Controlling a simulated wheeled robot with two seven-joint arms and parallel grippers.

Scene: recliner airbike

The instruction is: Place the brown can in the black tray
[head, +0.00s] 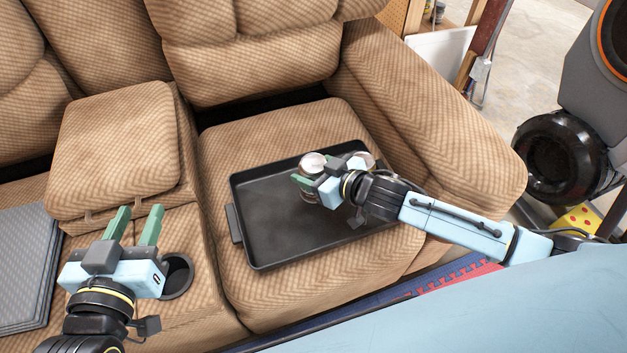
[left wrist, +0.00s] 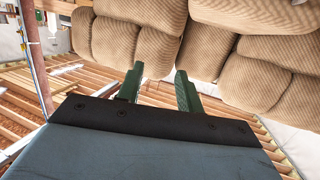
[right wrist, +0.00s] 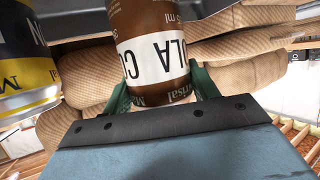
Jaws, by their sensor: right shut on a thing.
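The black tray (head: 280,225) lies on the right seat cushion of the recliner. My right gripper (head: 307,181) is over the tray's right part and shut on the brown can (head: 313,160). In the right wrist view the can (right wrist: 155,50) sits between the green fingers, with brown and white label bands showing. In the head view my gripper hides most of it, so I cannot tell whether its base touches the tray. My left gripper (head: 138,217) is open and empty above the console with the cup holder; its spread fingers also show in the left wrist view (left wrist: 160,76).
A second can (head: 361,160), with yellow and black on its label in the right wrist view (right wrist: 24,60), is close beside the brown can at the tray's right. A cup holder (head: 177,275) is below my left gripper. Grey panels (head: 25,265) lie at left. The tray's left half is clear.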

